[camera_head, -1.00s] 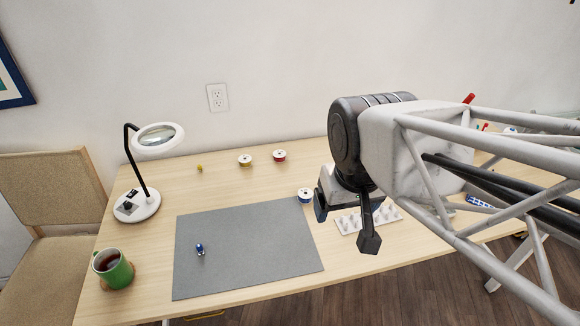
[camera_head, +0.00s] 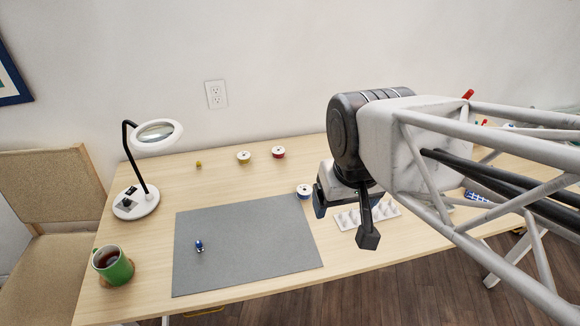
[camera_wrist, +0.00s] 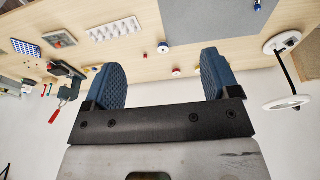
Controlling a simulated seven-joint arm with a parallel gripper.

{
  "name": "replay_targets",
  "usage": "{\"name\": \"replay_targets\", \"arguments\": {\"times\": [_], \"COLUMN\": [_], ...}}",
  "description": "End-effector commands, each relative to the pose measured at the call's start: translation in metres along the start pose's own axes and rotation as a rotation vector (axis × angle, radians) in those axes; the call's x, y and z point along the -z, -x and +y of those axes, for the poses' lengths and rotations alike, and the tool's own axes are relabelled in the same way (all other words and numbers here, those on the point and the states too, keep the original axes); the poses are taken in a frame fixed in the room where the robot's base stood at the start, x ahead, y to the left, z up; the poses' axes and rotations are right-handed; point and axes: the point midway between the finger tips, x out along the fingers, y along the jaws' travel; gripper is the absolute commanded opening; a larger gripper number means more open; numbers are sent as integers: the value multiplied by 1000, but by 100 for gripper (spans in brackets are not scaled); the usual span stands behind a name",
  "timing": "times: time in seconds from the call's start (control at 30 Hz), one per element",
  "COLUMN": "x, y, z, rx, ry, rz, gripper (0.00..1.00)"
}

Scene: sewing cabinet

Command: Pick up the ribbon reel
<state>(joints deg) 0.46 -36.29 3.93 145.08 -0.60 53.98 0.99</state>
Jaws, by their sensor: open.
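Three small reels with white tops stand on the wooden table: a yellow one (camera_head: 243,157) and a red one (camera_head: 278,152) near the back, and a blue one (camera_head: 304,191) at the mat's back right corner. The task does not say which reel it means. My gripper (camera_head: 345,218) is in the air just right of the blue reel in the head view. In the wrist view my gripper (camera_wrist: 162,68) is open, with nothing between its fingers. The blue reel (camera_wrist: 163,47) and the red reel (camera_wrist: 176,72) show in the gap beyond the fingers.
A grey mat (camera_head: 245,250) bears a small blue item (camera_head: 199,245). A magnifier lamp (camera_head: 138,205) and a green mug (camera_head: 113,268) stand at left. A white tray of pegs (camera_head: 380,212) lies near my gripper. The back middle of the table is mostly clear.

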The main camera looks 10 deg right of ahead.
Motion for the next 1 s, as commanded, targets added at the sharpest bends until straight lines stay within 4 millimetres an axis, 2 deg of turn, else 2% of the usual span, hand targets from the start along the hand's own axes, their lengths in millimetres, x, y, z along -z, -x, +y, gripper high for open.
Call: {"name": "replay_targets", "arguments": {"times": [0.37,0.57,0.77,1.0], "x": [0,6,20,48], "y": [-1,-12,-38,-77], "z": [0,-7,-21,-39], "rx": [5,60,191,390], "ry": [-6,-76,-253,-560], "rz": [-3,-36,-111,-225], "gripper": [86,86,86,86]}}
